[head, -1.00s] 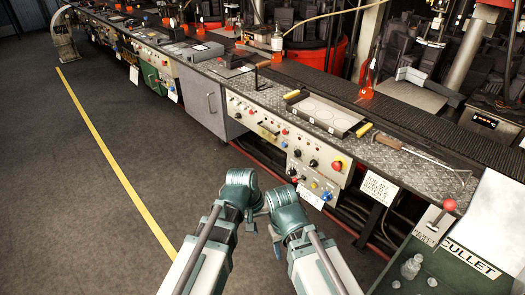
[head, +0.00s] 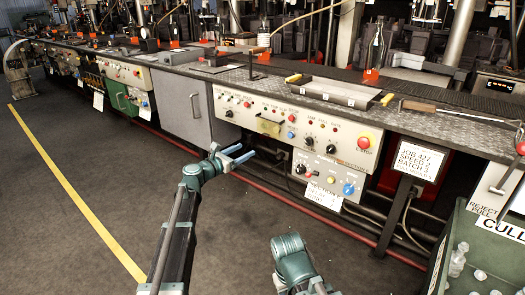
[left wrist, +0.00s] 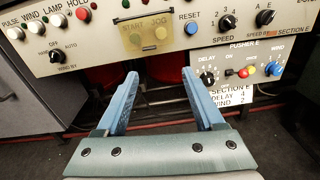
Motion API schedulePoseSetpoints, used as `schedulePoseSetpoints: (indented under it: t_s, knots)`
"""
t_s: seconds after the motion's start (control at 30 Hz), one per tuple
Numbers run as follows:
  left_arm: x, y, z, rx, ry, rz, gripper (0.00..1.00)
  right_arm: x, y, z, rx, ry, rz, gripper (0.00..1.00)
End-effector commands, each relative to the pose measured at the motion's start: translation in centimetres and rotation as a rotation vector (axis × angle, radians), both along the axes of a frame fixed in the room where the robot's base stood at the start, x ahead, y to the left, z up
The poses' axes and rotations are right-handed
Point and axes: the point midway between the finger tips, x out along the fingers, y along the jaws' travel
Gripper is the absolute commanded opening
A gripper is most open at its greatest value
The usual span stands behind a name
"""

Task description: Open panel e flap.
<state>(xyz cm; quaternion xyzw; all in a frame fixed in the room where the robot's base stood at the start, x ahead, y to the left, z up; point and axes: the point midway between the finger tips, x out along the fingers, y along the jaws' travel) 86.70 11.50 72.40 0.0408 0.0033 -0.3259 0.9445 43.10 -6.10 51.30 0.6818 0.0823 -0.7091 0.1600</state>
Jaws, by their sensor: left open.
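The flap on panel E is a yellowish see-through cover (head: 268,127) over the START and JOG buttons. It hangs closed against the cream panel (head: 340,150). It also shows in the left wrist view (left wrist: 147,37), just beyond my fingertips. My left gripper (head: 246,154) is open and empty, with its blue fingers pointing towards the panel. In the left wrist view its fingers (left wrist: 157,78) are spread apart below the flap, not touching it. My right gripper (head: 292,262) is low in the head view; its fingers are hidden.
A lower pusher box (head: 325,182) with knobs hangs under the panel to the right. Red EMERGENCY-style button (head: 364,142) sits at the panel's right end. A grey cabinet door (head: 187,104) is to the left. A job sign (head: 411,158) stands right. The floor in front is clear.

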Motion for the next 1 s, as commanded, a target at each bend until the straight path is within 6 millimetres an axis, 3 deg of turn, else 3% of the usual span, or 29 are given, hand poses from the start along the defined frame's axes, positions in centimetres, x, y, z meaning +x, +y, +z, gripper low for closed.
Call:
schedulePoseSetpoints:
  t_s: [0.03, 0.13, 0.37, 1.0]
  knots:
    - [0.6, 0.8, -0.6, -0.035, 0.008, 0.018, 0.7, 0.0, 0.0, -0.9, 0.0, 0.0, 0.0, 0.5]
    - [1.0, 1.5, -0.4, -0.076, 0.018, 0.036, 0.7, 0.0, 0.0, -1.0, 0.0, 0.0, 0.0, 0.5]
    - [1.5, 1.3, -0.1, -0.084, 0.02, 0.037, 0.7, 0.0, 0.0, -0.9, 0.0, 0.0, 0.0, 0.5]
    - [10.7, -5.4, -0.2, -0.081, 0.02, 0.035, 0.7, 0.0, 0.0, -0.9, 0.0, 0.0, 0.0, 0.5]
